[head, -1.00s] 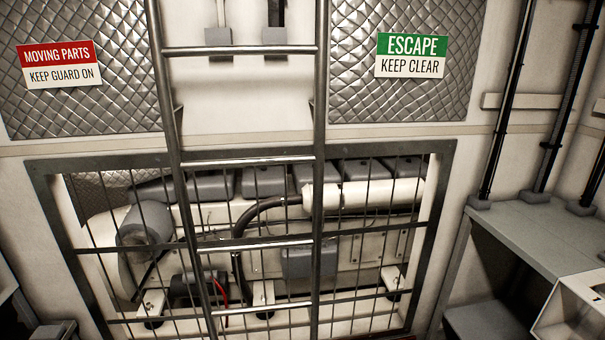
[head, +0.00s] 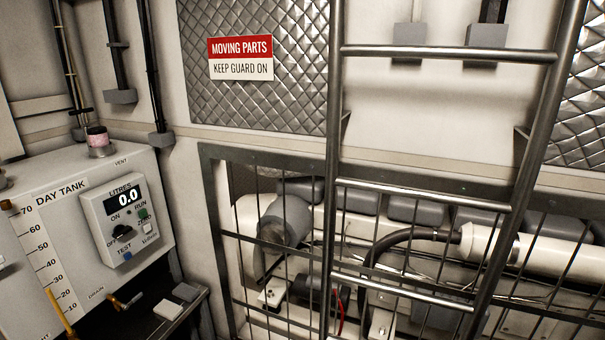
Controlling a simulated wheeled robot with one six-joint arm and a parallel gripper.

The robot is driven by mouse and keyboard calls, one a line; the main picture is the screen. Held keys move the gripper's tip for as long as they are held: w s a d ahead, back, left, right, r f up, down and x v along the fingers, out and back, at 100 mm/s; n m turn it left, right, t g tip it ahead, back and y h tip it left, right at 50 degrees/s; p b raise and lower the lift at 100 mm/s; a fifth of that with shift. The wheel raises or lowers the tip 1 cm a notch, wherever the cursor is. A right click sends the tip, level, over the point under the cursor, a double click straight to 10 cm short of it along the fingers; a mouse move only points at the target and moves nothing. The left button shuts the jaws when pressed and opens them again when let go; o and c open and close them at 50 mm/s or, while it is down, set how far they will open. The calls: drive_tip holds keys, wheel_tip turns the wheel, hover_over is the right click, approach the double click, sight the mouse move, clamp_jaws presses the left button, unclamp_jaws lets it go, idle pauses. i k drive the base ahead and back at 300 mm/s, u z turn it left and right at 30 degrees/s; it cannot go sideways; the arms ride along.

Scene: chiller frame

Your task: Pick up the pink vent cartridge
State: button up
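The pink vent cartridge (head: 97,139) is at the left in the head view. It is a short pink cylinder with a dark top, upright in a grey metal collar (head: 103,152) on top of the white day tank (head: 60,190), near the label VENT. My gripper is not in view.
A control box (head: 127,222) reading 0.0 litres is on the tank's front. A brass drain tap (head: 125,302) sticks out low on the tank. A metal ladder (head: 335,150) stands before a barred guard (head: 215,240) over machinery. Dark pipes (head: 117,50) rise behind the tank.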

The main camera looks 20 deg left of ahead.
sight(97, 136)
drive_tip(key=u, duration=0.85)
drive_tip(key=i, duration=0.75)
drive_tip(key=u, duration=1.05)
drive_tip(key=i, duration=1.5)
drive_tip(key=u, duration=0.2)
